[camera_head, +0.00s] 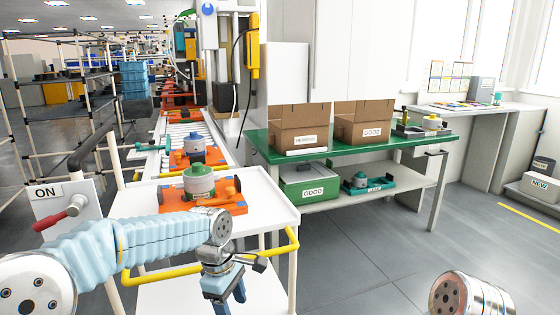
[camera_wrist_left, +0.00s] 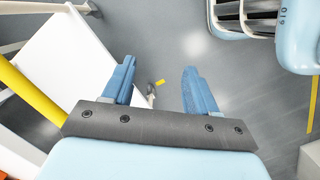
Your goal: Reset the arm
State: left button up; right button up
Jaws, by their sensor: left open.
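My left arm reaches in from the left in the head view, and its gripper (camera_head: 224,287) points down in front of the white cart (camera_head: 262,207). In the left wrist view the left gripper (camera_wrist_left: 156,80) is open, with its two blue fingers apart and nothing between them. Grey floor shows below the fingers. The white cart also shows in the left wrist view (camera_wrist_left: 85,75), left of the fingers. Only a metal joint of my right arm shows at the lower right of the head view; its gripper is out of view.
An orange fixture (camera_head: 225,199) with a green-topped part (camera_head: 199,181) sits on the cart. A yellow rail (camera_head: 278,255) edges it. A red lever (camera_head: 60,218) beside an ON sign is at left. Boxes (camera_head: 299,127) stand on a green table (camera_head: 262,146).

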pick_arm(q)
notch_tip(320, 180, down, 14)
jog(key=s+d+m+h, duration=0.1)
jog(key=s+m, duration=0.1)
jog(key=m, duration=0.2)
jog(key=s+a+f+m+h, duration=0.1)
jog(key=s+f+m, duration=0.7)
jog(key=s+f, duration=0.9)
notch_tip(320, 180, down, 3)
jog(key=shift+s+t, duration=0.2)
jog(key=shift+t, duration=0.2)
